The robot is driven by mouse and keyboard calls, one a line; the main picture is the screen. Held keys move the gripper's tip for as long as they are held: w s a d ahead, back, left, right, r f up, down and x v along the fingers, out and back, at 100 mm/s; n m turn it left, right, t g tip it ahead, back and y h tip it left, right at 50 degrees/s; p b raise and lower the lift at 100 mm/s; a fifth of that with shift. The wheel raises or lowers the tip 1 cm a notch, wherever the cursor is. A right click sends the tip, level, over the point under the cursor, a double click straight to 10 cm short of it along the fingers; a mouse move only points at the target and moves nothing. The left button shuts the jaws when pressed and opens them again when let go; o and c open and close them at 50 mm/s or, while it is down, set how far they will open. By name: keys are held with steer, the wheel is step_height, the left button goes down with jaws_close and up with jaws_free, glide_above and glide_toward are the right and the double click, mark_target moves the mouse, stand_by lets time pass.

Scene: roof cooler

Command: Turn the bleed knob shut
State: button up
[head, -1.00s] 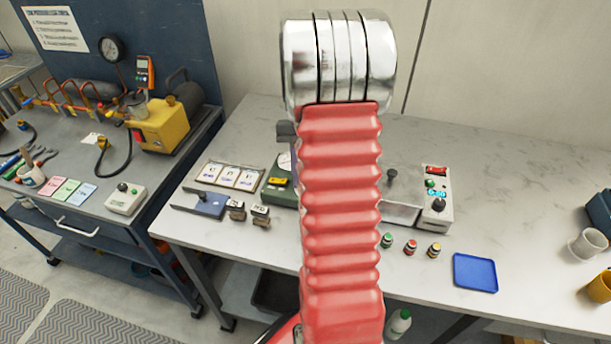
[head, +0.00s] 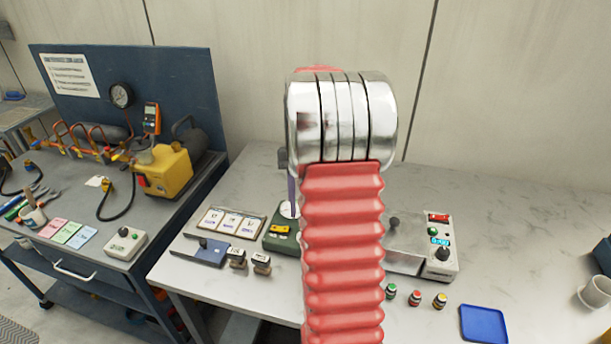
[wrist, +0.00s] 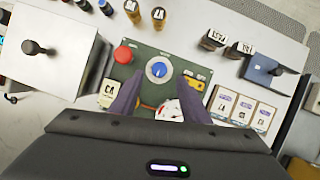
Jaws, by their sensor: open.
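The bleed knob appears to be the blue knob (wrist: 158,69) with a white pointer mark on a white dial in the wrist view. It sits on a green box (wrist: 153,85) beside a red mushroom button (wrist: 123,54). My gripper (wrist: 158,98) is open and empty, its two dark purple fingers spread on either side below the knob in the picture. I cannot tell how far above the box they are. A white gauge face (wrist: 170,110) lies partly hidden between the fingers. In the head view the green box (head: 281,243) shows only its left part; my red-sleeved arm hides the knob.
Left of the box in the head view are a card tray (head: 232,222), a blue stamp base (head: 205,252) and stamps. A grey device (head: 440,262) stands to its right, with small bottles (head: 415,298) and a blue tray (head: 483,323) in front.

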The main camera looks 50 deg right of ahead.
steer(key=v, duration=0.8)
steer(key=shift+w+d, duration=0.1)
stand_by(0.4)
step_height(320, 180, down, 4)
steer(key=a+n+t+h, duration=0.1)
steer(key=a+t+h, duration=0.1)
steer(key=a, duration=0.1)
steer(key=s+a+r+n+t, duration=0.2)
steer(key=s+a+n, duration=0.1)
steer(key=a, duration=0.7)
steer(key=s+a+r+n+t, duration=0.1)
steer(key=s+a+n+t, duration=0.1)
steer(key=a, duration=0.8)
steer(key=s+a+r+n+t+h, duration=0.1)
steer(key=s+a+r+n+t, duration=0.1)
steer(key=a, duration=0.9)
steer(key=s+n+t, duration=0.1)
steer(key=s+n, duration=0.1)
steer(key=s, duration=0.1)
steer(key=shift+r, duration=0.4)
